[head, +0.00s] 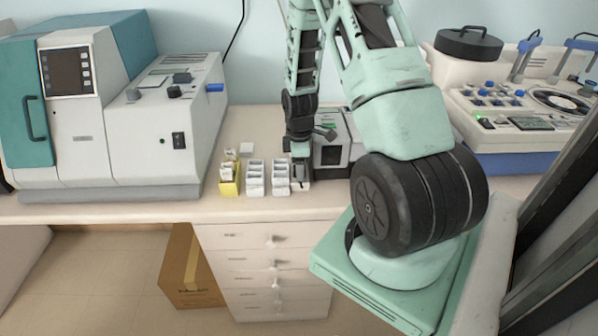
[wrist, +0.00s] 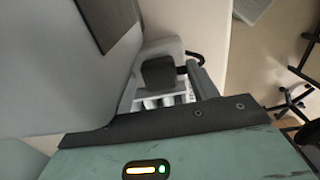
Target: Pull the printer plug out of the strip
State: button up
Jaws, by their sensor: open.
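No plug or power strip can be made out in either view. A small grey-and-white machine with a dark front panel (head: 331,152), perhaps the printer, stands on the bench, partly hidden by my arm. My gripper (head: 300,182) points down just left of it, beside the white slide racks, low over the bench. It is open, and I see nothing held in it. In the wrist view a large grey casing (wrist: 60,70) fills the left side. A dark block (wrist: 160,72) and part of a white rack (wrist: 165,98) show beyond my gripper's dark edge.
White racks (head: 255,178) and a yellow box (head: 228,180) stand left of my gripper. A large white-and-teal machine (head: 120,130) fills the left bench. Staining equipment (head: 510,110) stands at right. A black cord (head: 239,30) hangs on the wall. A cardboard box (head: 187,270) is on the floor.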

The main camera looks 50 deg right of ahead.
grip_shut()
jog(key=shift+r+p, duration=2.3)
jog(key=shift+r, duration=0.75)
